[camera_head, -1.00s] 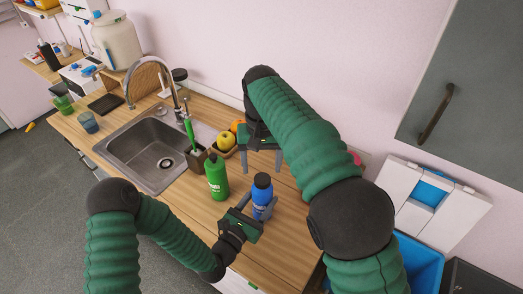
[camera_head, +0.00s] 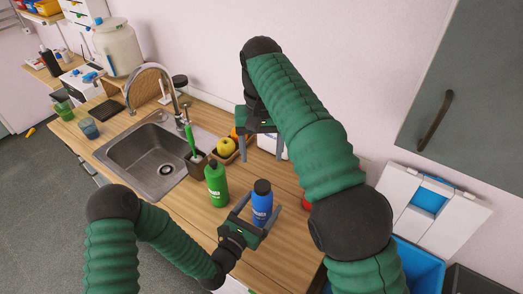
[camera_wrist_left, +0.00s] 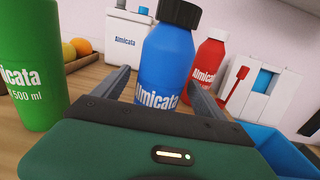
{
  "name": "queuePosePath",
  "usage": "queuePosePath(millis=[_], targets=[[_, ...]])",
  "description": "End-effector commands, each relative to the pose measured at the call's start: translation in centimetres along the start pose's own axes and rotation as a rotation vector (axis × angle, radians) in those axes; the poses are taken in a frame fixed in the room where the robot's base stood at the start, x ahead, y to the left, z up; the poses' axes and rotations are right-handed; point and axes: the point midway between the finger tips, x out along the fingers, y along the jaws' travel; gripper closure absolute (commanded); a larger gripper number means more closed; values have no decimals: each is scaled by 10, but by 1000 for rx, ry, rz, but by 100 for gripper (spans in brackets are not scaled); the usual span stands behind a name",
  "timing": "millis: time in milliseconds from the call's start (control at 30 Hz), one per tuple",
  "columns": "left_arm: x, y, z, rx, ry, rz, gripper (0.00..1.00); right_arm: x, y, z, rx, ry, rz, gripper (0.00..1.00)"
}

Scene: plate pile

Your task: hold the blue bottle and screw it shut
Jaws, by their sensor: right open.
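The blue bottle (camera_head: 262,207) stands upright on the wooden counter with a dark cap on top. It also shows in the left wrist view (camera_wrist_left: 165,68), cap at the upper edge. My left gripper (camera_head: 258,212) is low at the bottle, with one finger on each side of it. Its fingers are spread, and a gap shows at the left finger in the left wrist view. My right gripper (camera_head: 265,150) is open and empty farther back over the counter, its fingers pointing down, apart from the bottle.
A green bottle (camera_head: 216,184) stands just left of the blue one. A red bottle (camera_wrist_left: 207,62) stands behind it, mostly hidden by my right arm in the head view. A white container (camera_wrist_left: 125,38), fruit (camera_head: 226,148) and the sink (camera_head: 155,160) lie farther off.

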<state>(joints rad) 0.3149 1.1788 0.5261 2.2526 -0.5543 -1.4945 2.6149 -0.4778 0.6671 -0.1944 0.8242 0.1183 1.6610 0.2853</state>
Motion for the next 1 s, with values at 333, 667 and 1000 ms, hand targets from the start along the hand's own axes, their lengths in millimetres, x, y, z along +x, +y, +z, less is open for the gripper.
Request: queuePosePath(millis=[333, 667, 1000], targets=[[-17, 1, -3, -1, 3, 2, 18, 5, 0, 0, 0, 0, 0, 34], [-96, 2, 0, -4, 5, 4, 18, 11, 0, 0, 0, 1, 0, 34], [-161, 1, 1, -3, 3, 1, 18, -26, 1, 0, 0, 0, 0, 34]])
